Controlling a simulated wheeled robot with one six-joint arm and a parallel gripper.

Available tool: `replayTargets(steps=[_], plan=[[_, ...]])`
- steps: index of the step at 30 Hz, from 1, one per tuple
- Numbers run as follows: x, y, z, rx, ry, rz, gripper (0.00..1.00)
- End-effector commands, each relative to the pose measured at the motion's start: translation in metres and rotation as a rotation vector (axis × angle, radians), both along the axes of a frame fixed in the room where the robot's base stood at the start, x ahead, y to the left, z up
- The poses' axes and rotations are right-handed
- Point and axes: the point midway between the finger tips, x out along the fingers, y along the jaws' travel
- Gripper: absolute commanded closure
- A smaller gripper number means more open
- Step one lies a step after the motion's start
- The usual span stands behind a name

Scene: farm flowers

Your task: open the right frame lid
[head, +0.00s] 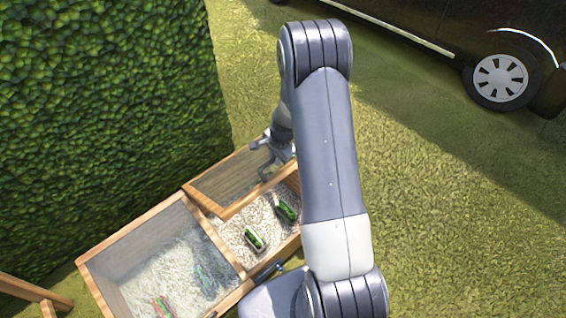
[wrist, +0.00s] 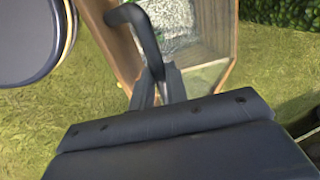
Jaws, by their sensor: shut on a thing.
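The right frame lid (head: 252,196) is a wood-rimmed clear panel. In the head view it stands raised and tilted back, with the right compartment below it uncovered. My gripper (head: 268,163) is at this lid, partly behind my arm. In the wrist view the gripper's jaws (wrist: 158,88) are shut on a dark curved handle (wrist: 142,22). Wood and a clear pane show beyond the handle. The right end of the lid is hidden by my arm in the head view.
The left lid (head: 128,233) lies shut beside it. Two green-topped items (head: 254,238) (head: 287,209) lie on pale gravel in the right compartment. A tall hedge (head: 100,100) stands behind to the left. A dark vehicle (head: 430,30) is parked at the back right. Open grass lies to the right.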

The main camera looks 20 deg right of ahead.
Motion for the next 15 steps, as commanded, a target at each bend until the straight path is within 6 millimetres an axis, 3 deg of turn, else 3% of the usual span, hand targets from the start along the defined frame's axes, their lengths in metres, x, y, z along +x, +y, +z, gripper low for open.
replayTargets(steps=[6, 15], plan=[[0.019, 0.007, 0.015, -0.004, -0.012, 0.005, 1.00], [0.026, 0.008, 0.019, -0.004, -0.011, 0.003, 1.00]])
